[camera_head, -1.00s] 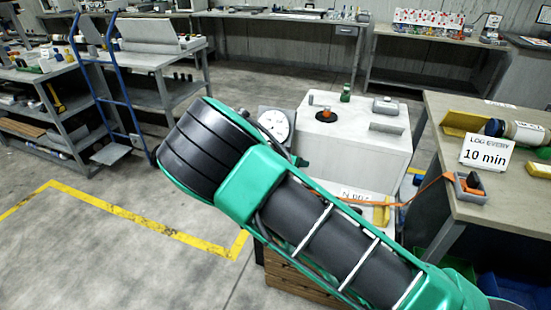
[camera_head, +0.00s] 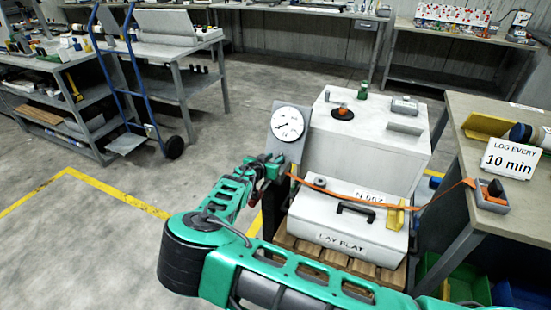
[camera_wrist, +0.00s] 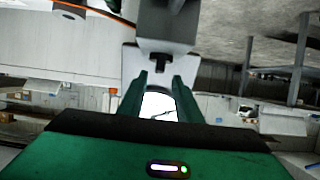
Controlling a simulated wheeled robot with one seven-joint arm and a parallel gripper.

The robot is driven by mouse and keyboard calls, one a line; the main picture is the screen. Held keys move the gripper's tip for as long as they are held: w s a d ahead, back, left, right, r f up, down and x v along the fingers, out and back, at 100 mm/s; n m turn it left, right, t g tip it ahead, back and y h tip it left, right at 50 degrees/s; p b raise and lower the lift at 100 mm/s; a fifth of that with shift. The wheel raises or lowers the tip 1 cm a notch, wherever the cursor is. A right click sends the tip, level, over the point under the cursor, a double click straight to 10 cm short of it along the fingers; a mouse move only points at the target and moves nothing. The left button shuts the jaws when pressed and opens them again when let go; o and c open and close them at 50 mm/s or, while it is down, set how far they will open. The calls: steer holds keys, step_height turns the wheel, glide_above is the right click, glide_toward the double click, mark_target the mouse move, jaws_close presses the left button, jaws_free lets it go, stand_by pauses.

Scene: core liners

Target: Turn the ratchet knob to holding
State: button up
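The white gauge face (camera_wrist: 159,106) shows beyond the gap, and a grey block with a dark stem (camera_wrist: 160,62) is close above the fingertips.
A white case (camera_head: 345,238) marked "LAY FLAT" lies on a wooden pallet under the strap. A pale cabinet (camera_head: 365,150) behind it carries an orange-topped black knob (camera_head: 343,112). A blue hand truck (camera_head: 118,80) stands left. Floor at left is clear.

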mark_target(279, 155)
steer(key=shift+x, duration=2.15)
jaws_close()
steer(key=shift+a+r, duration=0.1)
steer(key=shift+a, duration=0.25)
steer(key=shift+d, duration=0.1)
